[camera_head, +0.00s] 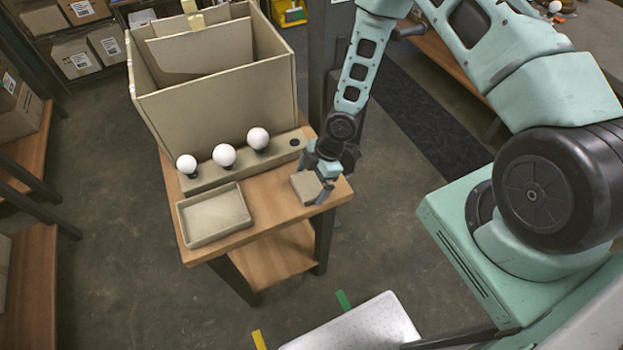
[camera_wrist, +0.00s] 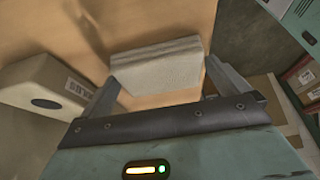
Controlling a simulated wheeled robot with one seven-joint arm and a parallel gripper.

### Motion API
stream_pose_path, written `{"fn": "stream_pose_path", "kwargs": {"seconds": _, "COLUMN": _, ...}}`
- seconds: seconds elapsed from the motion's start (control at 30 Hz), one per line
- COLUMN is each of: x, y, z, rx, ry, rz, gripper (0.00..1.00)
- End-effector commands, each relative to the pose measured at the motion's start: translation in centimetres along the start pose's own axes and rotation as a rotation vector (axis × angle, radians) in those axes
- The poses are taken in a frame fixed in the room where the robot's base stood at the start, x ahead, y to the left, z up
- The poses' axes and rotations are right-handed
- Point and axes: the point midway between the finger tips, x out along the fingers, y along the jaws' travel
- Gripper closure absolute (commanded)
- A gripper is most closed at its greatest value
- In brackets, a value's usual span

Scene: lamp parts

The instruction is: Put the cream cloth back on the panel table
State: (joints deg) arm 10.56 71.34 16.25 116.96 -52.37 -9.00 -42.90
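The cream cloth (camera_head: 305,188) looks like a thick folded pad at the right front corner of the wooden table (camera_head: 272,205). In the wrist view the cloth (camera_wrist: 158,68) lies between the two fingertips, with wood behind it. My gripper (camera_head: 322,188) reaches down over this corner, and one finger stands in front of the cloth. In the wrist view the fingers of my gripper (camera_wrist: 160,72) are spread about as wide as the cloth, one at each side. I cannot tell whether they press on it or whether the cloth touches the wood.
A shallow beige tray (camera_head: 213,243) stands at the table's left front. Behind it, a long holder (camera_head: 203,177) carries three white bulbs (camera_head: 224,155) and has one empty hole. A large open box (camera_head: 222,110) fills the back. A white speckled surface (camera_head: 355,328) lies apart in front.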

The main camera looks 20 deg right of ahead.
Motion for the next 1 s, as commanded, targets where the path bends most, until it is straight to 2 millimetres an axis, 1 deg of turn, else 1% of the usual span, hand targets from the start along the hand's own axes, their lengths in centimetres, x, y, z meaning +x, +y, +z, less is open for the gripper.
{"fn": "stream_pose_path", "kwargs": {"seconds": 0.17, "x": -0.4, "y": 0.1, "z": 0.1, "rx": 0.002, "ry": 0.000, "rz": 0.001, "gripper": 0.00}}
{"fn": "stream_pose_path", "kwargs": {"seconds": 0.27, "x": -1.3, "y": 0.1, "z": 0.1, "rx": 0.003, "ry": 0.001, "rz": 0.003, "gripper": 0.00}}
{"fn": "stream_pose_path", "kwargs": {"seconds": 0.37, "x": -2.9, "y": 0.1, "z": 0.2, "rx": 0.003, "ry": 0.001, "rz": 0.005, "gripper": 0.00}}
{"fn": "stream_pose_path", "kwargs": {"seconds": 0.6, "x": -7.7, "y": 0.1, "z": 0.2, "rx": 0.004, "ry": 0.001, "rz": 0.005, "gripper": 0.00}}
{"fn": "stream_pose_path", "kwargs": {"seconds": 0.7, "x": -9.2, "y": 0.1, "z": 0.1, "rx": 0.003, "ry": 0.001, "rz": 0.003, "gripper": 0.00}}
{"fn": "stream_pose_path", "kwargs": {"seconds": 0.83, "x": -10.8, "y": 0.1, "z": 0.0, "rx": 0.004, "ry": 0.001, "rz": 0.002, "gripper": 0.00}}
{"fn": "stream_pose_path", "kwargs": {"seconds": 1.0, "x": -11.9, "y": 0.0, "z": 0.0, "rx": 0.002, "ry": -0.002, "rz": 0.000, "gripper": 0.00}}
